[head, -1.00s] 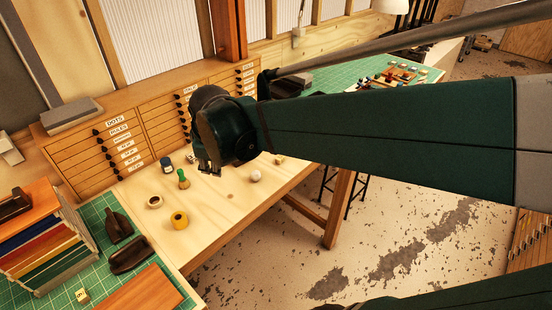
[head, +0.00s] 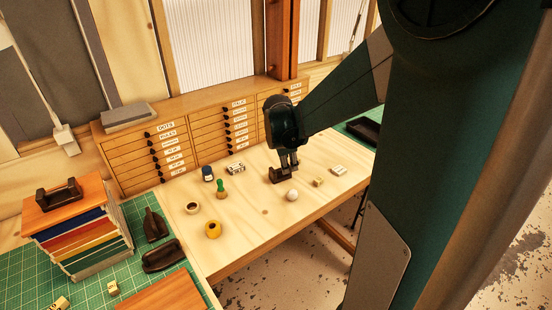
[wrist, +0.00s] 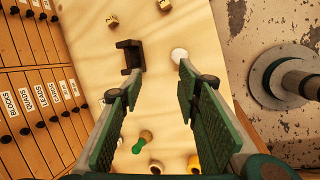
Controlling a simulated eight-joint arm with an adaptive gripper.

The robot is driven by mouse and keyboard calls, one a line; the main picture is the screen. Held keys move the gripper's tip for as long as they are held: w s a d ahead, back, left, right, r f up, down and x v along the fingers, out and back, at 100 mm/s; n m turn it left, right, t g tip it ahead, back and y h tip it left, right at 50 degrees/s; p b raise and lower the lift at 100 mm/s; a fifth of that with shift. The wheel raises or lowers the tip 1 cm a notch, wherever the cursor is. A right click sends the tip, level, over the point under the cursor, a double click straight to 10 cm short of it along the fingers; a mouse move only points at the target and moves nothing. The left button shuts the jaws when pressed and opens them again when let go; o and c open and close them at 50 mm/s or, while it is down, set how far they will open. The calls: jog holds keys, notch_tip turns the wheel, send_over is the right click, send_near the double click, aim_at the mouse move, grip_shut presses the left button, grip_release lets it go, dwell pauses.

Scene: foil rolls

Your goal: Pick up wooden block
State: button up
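A small tan block (head: 318,182), which looks wooden, lies on the pale wooden table right of a white ball (head: 292,195). In the wrist view two small yellowish blocks lie ahead of the fingers, one at the upper left (wrist: 112,21) and one at the top edge (wrist: 164,5); I cannot tell which is the tan one. My gripper (head: 289,161) points down over the table, near a dark brown notched piece (head: 281,174). In the wrist view its fingers (wrist: 157,72) are spread apart with bare table between them. The notched piece (wrist: 130,56) and the ball (wrist: 179,55) show near the fingertips.
A whitish block (head: 338,170) lies farther right. Labelled drawers (head: 170,150) line the back. The table's front edge is close.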

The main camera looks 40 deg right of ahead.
aim_at(319, 179)
jog(key=d+f+n+g, duration=0.1)
jog(key=d+f+n, duration=0.1)
jog(key=d+f, duration=0.4)
jog(key=d+f+n+g, duration=0.1)
jog(key=d+f+n, duration=0.2)
jog(key=d+f, duration=0.3)
jog(key=shift+d+f+h, duration=0.15)
jog(key=shift+d+h, duration=0.15)
jog(key=shift+d, duration=2.2)
jog(key=shift+w, duration=0.1)
jog(key=shift+x, duration=1.3)
jog(key=shift+f, duration=0.1)
jog(key=shift+p+x, duration=0.3)
jog(key=shift+x, duration=2.15)
jog(key=shift+a+f, duration=0.1)
jog(key=shift+a, duration=0.05)
jog(key=shift+c, duration=0.5)
